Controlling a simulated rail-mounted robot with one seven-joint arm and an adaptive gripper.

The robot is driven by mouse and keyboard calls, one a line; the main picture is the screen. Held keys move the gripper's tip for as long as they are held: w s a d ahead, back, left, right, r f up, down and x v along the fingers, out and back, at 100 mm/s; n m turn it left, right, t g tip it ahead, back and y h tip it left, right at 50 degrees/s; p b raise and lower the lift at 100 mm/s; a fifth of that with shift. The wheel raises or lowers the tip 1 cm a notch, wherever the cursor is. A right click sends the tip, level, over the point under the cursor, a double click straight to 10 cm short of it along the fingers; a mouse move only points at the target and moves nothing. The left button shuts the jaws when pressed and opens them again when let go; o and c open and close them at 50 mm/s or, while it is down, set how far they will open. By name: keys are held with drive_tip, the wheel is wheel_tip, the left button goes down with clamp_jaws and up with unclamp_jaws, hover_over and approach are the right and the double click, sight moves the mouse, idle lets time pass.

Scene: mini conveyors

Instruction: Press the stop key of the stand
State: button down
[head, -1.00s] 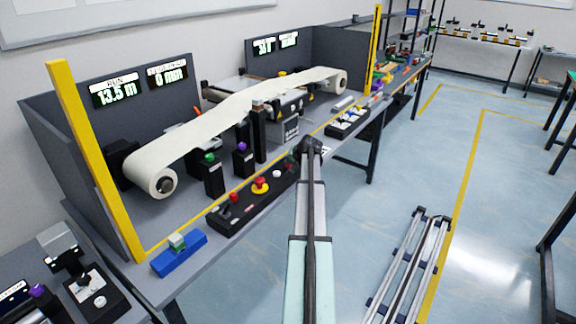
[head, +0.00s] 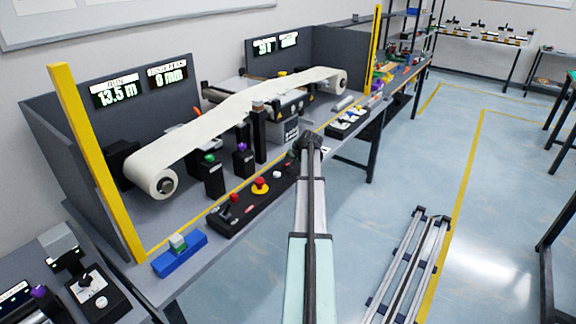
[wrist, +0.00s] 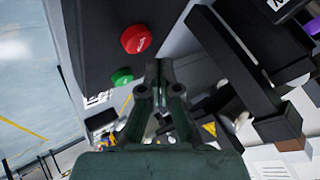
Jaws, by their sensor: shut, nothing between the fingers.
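The stand's black control box (head: 236,215) lies along the front edge of the bench in the head view. It carries a red lever (head: 234,198), a red mushroom button on yellow (head: 260,184) and a white button (head: 277,174). In the wrist view, a red round key (wrist: 136,39) with pale lettering and a green round key (wrist: 122,76) sit on the black panel (wrist: 100,40). The lettering is too small to read. My gripper (wrist: 158,68) is shut and empty, its tips just right of the two keys, apparently apart from them. In the head view my arm hides the gripper.
A white web (head: 230,110) runs over rollers behind the box. Black posts with a green knob (head: 209,158) and a purple knob (head: 241,147) stand between. A blue block (head: 180,257) is at the near left. The floor to the right is mostly open.

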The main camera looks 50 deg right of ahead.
drive_tip(key=shift+r+p, duration=0.7)
drive_tip(key=shift+r, duration=1.45)
drive_tip(key=shift+f, duration=0.1)
